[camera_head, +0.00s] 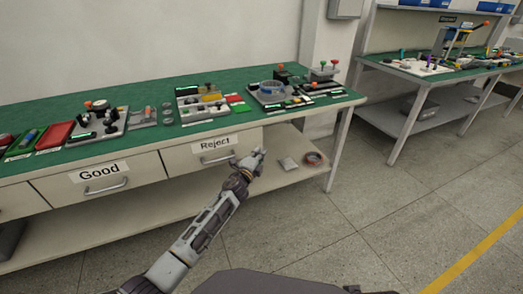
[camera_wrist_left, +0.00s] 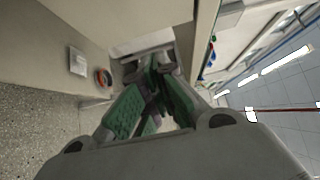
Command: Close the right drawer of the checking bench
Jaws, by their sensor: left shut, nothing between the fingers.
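The right drawer (camera_head: 192,164) of the checking bench is the one labelled "Reject", with a metal bar handle (camera_head: 217,160). In the head view its front looks about flush with the "Good" drawer beside it; I cannot tell whether a small gap is left. My left gripper (camera_head: 258,156) is at the right end of the drawer front. It is shut and empty. In the left wrist view its green-padded fingers (camera_wrist_left: 158,68) point in under the bench, beside a beige panel; contact cannot be told. My right gripper is not in view.
The "Good" drawer (camera_head: 72,188) is to the left. The green bench top (camera_head: 150,95) carries trays and fixtures. The lower shelf (camera_head: 255,187) holds a small pale box (camera_head: 288,164) and a reddish ring (camera_head: 314,158). A bench leg (camera_head: 340,150) stands right of my gripper. Floor in front is clear.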

